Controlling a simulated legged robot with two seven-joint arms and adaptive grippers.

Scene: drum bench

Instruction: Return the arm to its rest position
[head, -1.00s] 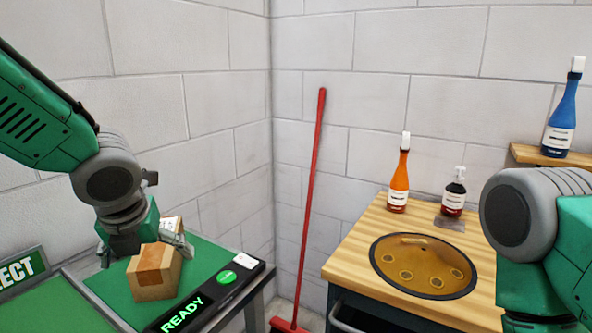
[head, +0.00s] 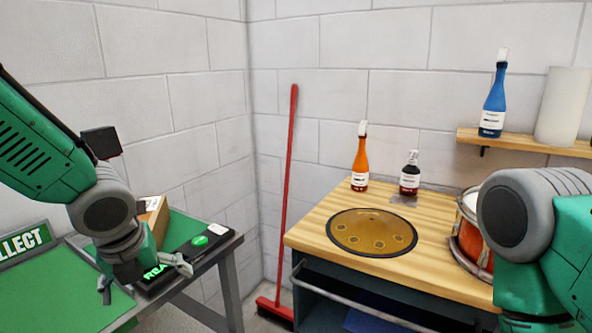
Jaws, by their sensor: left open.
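My left arm comes in from the left, and its left gripper (head: 143,280) is open and empty above the green-topped table (head: 85,305), fingers spread and pointing down. A brown cardboard box (head: 155,217) stands on the table behind the left wrist, which hides part of it. The gripper is apart from the box and nearer to me. My right arm (head: 535,235) is at the right edge. Its fingers are out of the picture.
The table has a READY panel (head: 201,241) and a COLLECT sign (head: 25,243). A wooden bench (head: 305,237) holds a gold tongue drum (head: 371,233), an orange bottle (head: 360,160), a pump bottle (head: 410,175) and a red drum (head: 470,240). A red broom (head: 288,180) leans in the corner.

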